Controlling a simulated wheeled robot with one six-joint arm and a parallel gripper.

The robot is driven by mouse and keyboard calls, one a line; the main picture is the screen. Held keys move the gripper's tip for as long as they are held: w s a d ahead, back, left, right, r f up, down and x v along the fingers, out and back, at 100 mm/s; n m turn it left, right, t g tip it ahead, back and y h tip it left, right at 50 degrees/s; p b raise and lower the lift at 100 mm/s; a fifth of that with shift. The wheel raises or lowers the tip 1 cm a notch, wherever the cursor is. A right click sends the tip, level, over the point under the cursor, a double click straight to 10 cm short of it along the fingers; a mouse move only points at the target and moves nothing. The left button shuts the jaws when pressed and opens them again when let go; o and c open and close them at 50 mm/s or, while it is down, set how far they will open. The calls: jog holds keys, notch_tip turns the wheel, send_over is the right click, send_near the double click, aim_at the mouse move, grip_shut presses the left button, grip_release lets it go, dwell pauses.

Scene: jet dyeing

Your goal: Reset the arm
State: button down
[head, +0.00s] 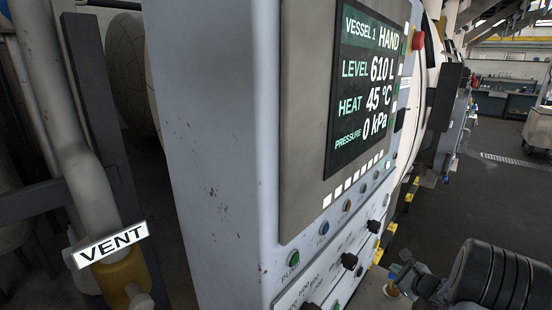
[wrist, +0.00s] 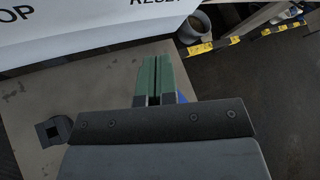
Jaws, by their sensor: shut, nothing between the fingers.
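My gripper (wrist: 154,80) shows in the wrist view with its two green fingers side by side and shut, nothing held. It is over a brown-grey flat surface, just below the edge of a white panel (wrist: 95,22) with partly cut-off lettering. In the head view my dark arm is at the lower right, beside the control cabinet (head: 205,150); its fingers are not clear there.
The cabinet's screen (head: 368,85) reads HAND, 610 L, 45 °C and 0 kPa. Buttons and black knobs (head: 349,261) line its face. A pipe with a VENT sign (head: 110,245) stands left. Yellow-black striped edging (wrist: 200,48) lies near a grey cup-like part (wrist: 193,28). Floor (head: 480,200) is open at right.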

jog(key=s+a+r+n+g+y, duration=0.1)
jog(key=s+a+r+n+g, duration=0.1)
jog(key=s+a+n+g, duration=0.45)
jog(key=s+a+r+n+g+y, duration=0.1)
jog(key=s+a+r+n+g, duration=0.15)
jog(key=s+a+n, duration=0.6)
jog(key=s+a+r+n+h+p, duration=0.1)
jog(key=s+a+r+n+h, duration=0.4)
jog(key=a+r+n, duration=0.4)
jog(key=s+a+n, duration=0.1)
jog(key=n, duration=0.2)
jog(key=shift+s, duration=0.2)
